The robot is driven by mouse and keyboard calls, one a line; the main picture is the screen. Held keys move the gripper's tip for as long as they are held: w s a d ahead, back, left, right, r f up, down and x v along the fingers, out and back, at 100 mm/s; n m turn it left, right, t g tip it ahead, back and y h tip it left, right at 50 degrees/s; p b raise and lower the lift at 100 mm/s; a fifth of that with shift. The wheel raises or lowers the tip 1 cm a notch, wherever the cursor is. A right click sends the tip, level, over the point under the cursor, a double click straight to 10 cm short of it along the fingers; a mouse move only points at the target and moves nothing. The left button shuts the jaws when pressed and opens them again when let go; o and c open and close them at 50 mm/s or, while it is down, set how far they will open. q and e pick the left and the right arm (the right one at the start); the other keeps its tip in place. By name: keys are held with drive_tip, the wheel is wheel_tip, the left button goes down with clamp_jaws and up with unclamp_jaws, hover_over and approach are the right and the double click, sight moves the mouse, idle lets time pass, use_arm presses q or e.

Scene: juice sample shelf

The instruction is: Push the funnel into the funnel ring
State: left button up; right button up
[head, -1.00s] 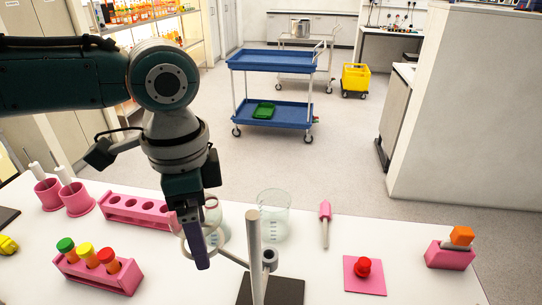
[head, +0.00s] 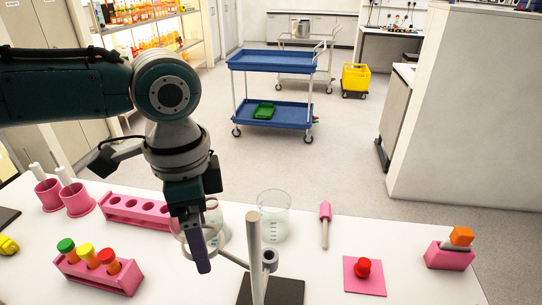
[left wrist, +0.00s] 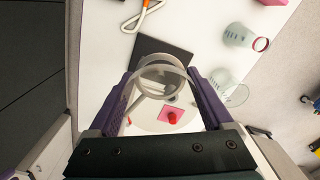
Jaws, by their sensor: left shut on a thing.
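My left gripper (head: 200,252) points down at the stand's side arm, its purple fingers over the ring area. In the left wrist view, the left gripper (left wrist: 160,80) is shut on a clear, pale funnel (left wrist: 160,112), which shows between the two fingers. A pale round rim is seen in the same place, and I cannot tell how far the funnel sits in the ring. In the head view the funnel ring (head: 184,243) shows as a light loop beside the fingers, which partly hide it and the funnel. My right gripper is not in view.
The stand's upright rod (head: 255,255) rises close to the right of my gripper. A beaker (head: 273,215) and a flask stand behind. A pink rack (head: 140,212) and a rack of capped tubes (head: 100,270) are left. A red button on a pink plate (head: 365,285) is right.

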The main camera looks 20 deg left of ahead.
use_arm(q)
drive_tip(key=shift+f+b, duration=0.5)
drive_tip(key=shift+f, duration=0.5)
drive_tip(key=o, duration=1.1)
drive_tip(key=shift+r, duration=0.15)
